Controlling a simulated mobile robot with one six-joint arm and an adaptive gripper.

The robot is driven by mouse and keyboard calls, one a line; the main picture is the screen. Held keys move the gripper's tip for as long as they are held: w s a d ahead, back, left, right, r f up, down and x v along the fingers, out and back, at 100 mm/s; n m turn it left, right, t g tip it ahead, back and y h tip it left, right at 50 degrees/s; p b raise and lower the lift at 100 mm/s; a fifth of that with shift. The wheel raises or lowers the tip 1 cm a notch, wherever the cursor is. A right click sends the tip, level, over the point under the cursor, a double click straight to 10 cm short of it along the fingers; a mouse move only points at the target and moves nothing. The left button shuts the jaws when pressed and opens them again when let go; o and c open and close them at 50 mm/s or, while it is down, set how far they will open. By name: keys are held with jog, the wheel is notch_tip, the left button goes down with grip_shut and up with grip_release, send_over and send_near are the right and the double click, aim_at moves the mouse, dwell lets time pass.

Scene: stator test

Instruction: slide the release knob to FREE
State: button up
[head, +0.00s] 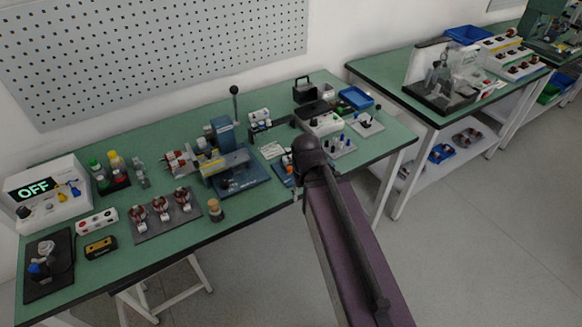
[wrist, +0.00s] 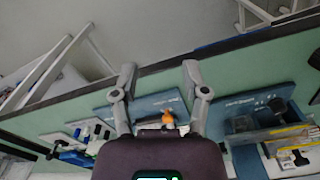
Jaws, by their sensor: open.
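My gripper (wrist: 159,70) is open in the wrist view, one finger on each side, with nothing between the fingertips. A blue plate (wrist: 146,108) with faint lettering lies on the green bench behind the fingers. A small orange knob-like part (wrist: 168,118) sits on this plate, between the fingers as pictured and apart from them. I cannot tell whether it is the release knob, and no FREE mark is readable. In the head view my arm covers the gripper and most of the small blue plate (head: 284,172).
A blue press-like fixture (head: 235,182) stands left of my arm; its base (wrist: 252,112) shows right of the fingers in the wrist view. Small parts on grey plates (head: 342,150) lie to the right. The green bench's front strip (wrist: 232,66) is clear.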

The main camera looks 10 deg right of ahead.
notch_tip(320, 180, up, 8)
jog(key=r+n+p, duration=0.1)
jog(key=p, duration=0.8)
send_over(290, 168)
jog(key=shift+w+f+b, duration=0.15)
jog(key=shift+f+b, duration=0.1)
jog(key=shift+b, duration=0.05)
jog(key=shift+f, duration=0.2)
notch_tip(290, 168, down, 14)
jog(key=b, duration=1.4)
jog(key=shift+r, duration=0.25)
